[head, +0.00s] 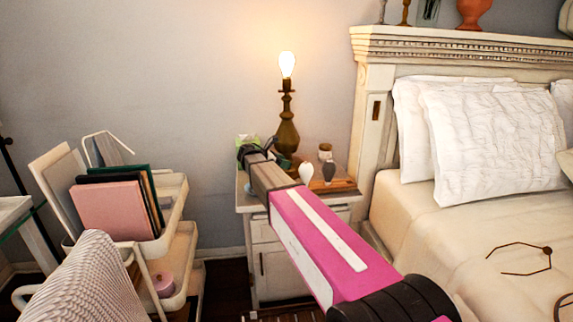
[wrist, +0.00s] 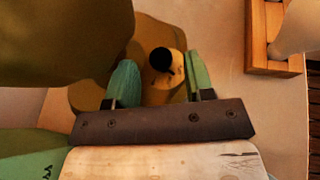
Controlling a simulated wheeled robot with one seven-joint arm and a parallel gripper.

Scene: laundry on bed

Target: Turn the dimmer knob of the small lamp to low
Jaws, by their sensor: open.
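The small lamp (head: 287,125) stands on the nightstand with a lit bare bulb and a dark brass body. In the wrist view its rounded body (wrist: 60,40) fills the upper left, above its brown base (wrist: 150,35). The dimmer knob (wrist: 161,60) is a small dark round knob on that base. My gripper (wrist: 160,85) is open, with one green finger on each side of the knob. I cannot tell whether the fingers touch it. In the head view my gripper (head: 268,155) is at the lamp's foot, and the knob is hidden there.
The nightstand (head: 265,232) also holds a wooden tray (wrist: 273,45) with white and dark items, right of the lamp. A small jar (head: 325,151) stands behind. A green box (head: 247,141) is at the left. The bed is to the right, a cart (head: 180,195) to the left.

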